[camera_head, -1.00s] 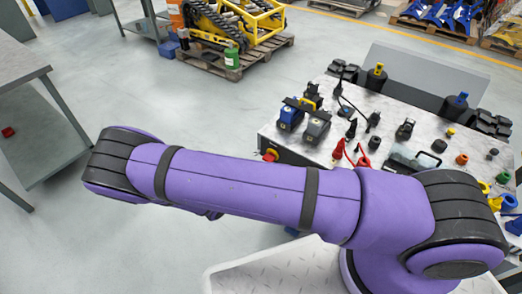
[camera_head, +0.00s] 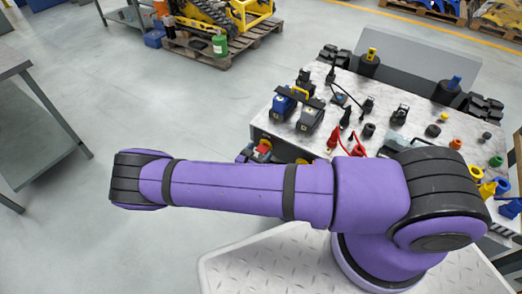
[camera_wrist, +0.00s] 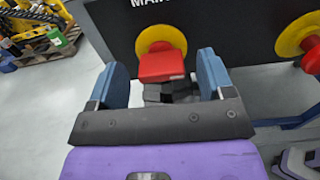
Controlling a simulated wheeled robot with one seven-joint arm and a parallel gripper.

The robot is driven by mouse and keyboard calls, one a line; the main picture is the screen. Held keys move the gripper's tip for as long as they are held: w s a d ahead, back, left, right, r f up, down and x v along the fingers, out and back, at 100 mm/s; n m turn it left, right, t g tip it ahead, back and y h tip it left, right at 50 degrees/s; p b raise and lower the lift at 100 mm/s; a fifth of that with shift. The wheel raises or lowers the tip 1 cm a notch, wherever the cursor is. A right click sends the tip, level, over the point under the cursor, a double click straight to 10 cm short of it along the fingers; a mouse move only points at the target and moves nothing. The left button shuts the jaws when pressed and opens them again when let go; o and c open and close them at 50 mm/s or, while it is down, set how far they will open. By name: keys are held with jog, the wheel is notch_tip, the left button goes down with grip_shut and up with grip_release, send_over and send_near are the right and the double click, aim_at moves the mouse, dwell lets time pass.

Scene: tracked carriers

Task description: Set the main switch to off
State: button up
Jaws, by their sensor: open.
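In the wrist view, a red switch handle (camera_wrist: 162,66) sits on a round yellow plate (camera_wrist: 158,38) on a black panel, under a white label of which "MAI" can be read. My gripper (camera_wrist: 164,76) is open, with one blue finger on each side of the red handle. The handle appears between the fingertips, and I see a gap on both sides. I cannot tell how deep it lies between them. In the head view, the red handle (camera_head: 264,147) shows at the table's front left corner, partly behind my purple arm, which hides most of the gripper.
A second red handle (camera_wrist: 312,58) on a yellow plate is at the right in the wrist view. The table (camera_head: 277,128) carries battery packs, cables and several small coloured parts. A grey bench (camera_head: 15,62) stands at the left. Open floor lies between.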

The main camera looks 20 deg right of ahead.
jog(key=shift+x, duration=0.8)
jog(key=shift+c, duration=0.4)
jog(key=c, duration=0.8)
jog(key=shift+c, duration=0.2)
